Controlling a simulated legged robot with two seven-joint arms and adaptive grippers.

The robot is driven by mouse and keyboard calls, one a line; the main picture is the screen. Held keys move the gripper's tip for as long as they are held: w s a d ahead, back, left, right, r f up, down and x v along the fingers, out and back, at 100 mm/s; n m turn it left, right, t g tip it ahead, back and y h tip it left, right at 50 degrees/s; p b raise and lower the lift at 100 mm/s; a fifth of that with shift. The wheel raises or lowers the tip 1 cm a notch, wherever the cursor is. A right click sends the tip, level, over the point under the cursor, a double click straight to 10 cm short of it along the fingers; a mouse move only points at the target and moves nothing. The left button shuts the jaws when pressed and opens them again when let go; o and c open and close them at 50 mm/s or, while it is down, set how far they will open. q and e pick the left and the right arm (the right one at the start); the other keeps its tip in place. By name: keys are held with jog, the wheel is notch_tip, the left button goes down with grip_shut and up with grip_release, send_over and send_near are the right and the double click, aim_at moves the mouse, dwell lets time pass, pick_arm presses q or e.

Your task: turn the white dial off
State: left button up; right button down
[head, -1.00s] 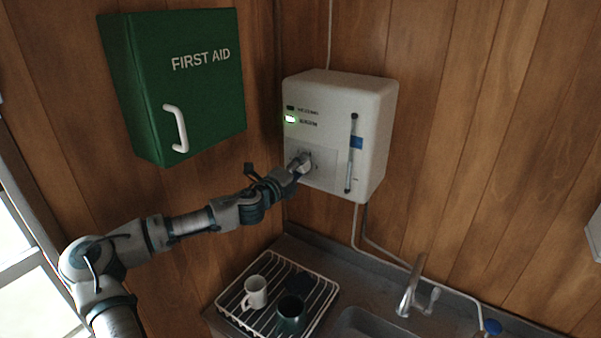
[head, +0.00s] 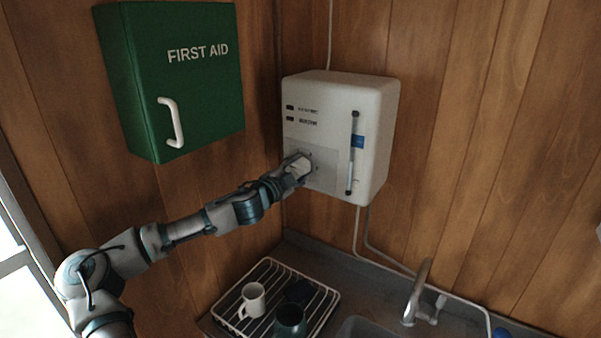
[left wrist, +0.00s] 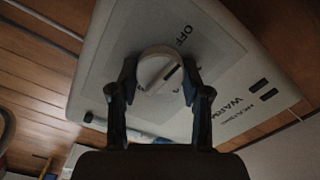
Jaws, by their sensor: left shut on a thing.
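The white dial (left wrist: 154,66) is a round knob with a dark mark on its face. It sits on a grey plate on the front of the white wall heater (head: 372,120). "OFF" is printed beside the dial in the left wrist view, and the dial's dark mark slants toward the upper right. My left gripper (left wrist: 158,84) is shut on the dial, one finger on each side. In the head view the left gripper (head: 300,166) reaches the heater's front and hides most of the dial. Both small lamps on the heater look dark. My right gripper is not in view.
A green first aid box (head: 190,85) hangs on the wall above my left arm. Below are a dish rack (head: 262,268) with a white mug (head: 253,299) and a dark green mug (head: 289,320), and a sink with a tap (head: 416,292). Pipes run below the heater.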

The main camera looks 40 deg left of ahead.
pick_arm(q)
jog(key=shift+f+n, duration=0.4)
jog(key=shift+n, duration=0.1)
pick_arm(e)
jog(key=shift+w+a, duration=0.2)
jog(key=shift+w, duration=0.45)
pick_arm(q)
jog(key=shift+f, duration=0.1)
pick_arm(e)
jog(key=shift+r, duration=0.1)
pick_arm(q)
jog(key=o, duration=1)
jog(key=shift+o, duration=0.7)
jog(key=shift+a, duration=0.3)
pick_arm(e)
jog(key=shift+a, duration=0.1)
pick_arm(q)
jog(key=shift+r, duration=0.2)
jog(key=shift+s+d+r, duration=0.1)
jog(key=shift+s+r, duration=0.05)
jog(key=shift+s, duration=1)
jog(key=shift+s+r, duration=0.1)
jog(key=shift+s, duration=1.05)
send_near(295, 168)
jog(key=shift+s+d+f, duration=0.3)
jog(key=shift+s+f, duration=0.05)
jog(key=shift+s, duration=0.35)
